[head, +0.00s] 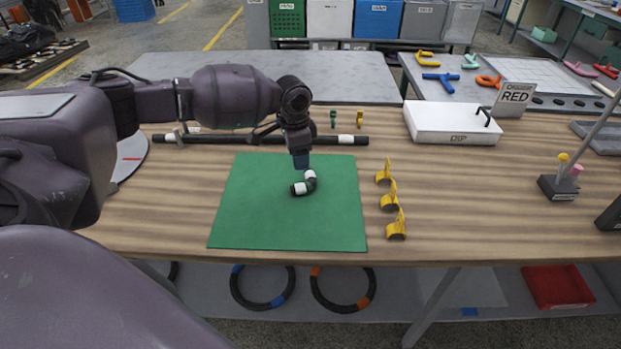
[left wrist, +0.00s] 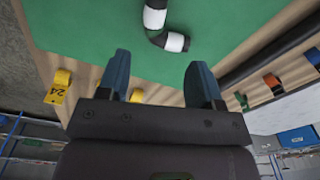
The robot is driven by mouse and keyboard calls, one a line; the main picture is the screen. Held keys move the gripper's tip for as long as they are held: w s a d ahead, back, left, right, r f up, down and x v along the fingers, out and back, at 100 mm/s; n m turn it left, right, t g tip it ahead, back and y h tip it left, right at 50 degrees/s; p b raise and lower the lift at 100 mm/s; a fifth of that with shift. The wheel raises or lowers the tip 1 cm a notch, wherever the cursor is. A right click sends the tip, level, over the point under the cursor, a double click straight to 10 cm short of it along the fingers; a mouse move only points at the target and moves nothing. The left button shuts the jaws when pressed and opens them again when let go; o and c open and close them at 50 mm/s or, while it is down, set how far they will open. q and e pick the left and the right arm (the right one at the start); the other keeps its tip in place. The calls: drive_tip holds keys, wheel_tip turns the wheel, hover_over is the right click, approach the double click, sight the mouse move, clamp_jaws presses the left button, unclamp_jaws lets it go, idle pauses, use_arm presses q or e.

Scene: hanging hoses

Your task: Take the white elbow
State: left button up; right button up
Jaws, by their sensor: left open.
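The elbow (head: 304,184) is a short bent black hose piece with white bands, lying on the green mat (head: 250,215). My left gripper (head: 300,162) is above the mat, just behind the elbow in the head view. In the left wrist view the elbow (left wrist: 158,25) shows at the top, beyond the two blue fingertips of the left gripper (left wrist: 160,80). The fingers are apart with nothing between them. Whether they touch the mat cannot be told. My right gripper is not in view.
A long black hose with white bands (head: 230,138) lies behind the mat. Yellow tagged clips (head: 388,200) stand right of the mat. A white DIP box (head: 450,124) is at the back right.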

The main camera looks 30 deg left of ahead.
sight(296, 186)
use_arm(q)
drive_tip(key=shift+s+d+f+g, duration=0.1)
drive_tip(key=shift+s+f+g, duration=0.3)
drive_tip(key=shift+s, duration=0.25)
wheel_tip(296, 186, down, 10)
drive_tip(key=shift+w+b, duration=0.15)
drive_tip(key=shift+b, duration=0.7)
drive_tip(key=shift+r, duration=0.1)
drive_tip(key=c, duration=1)
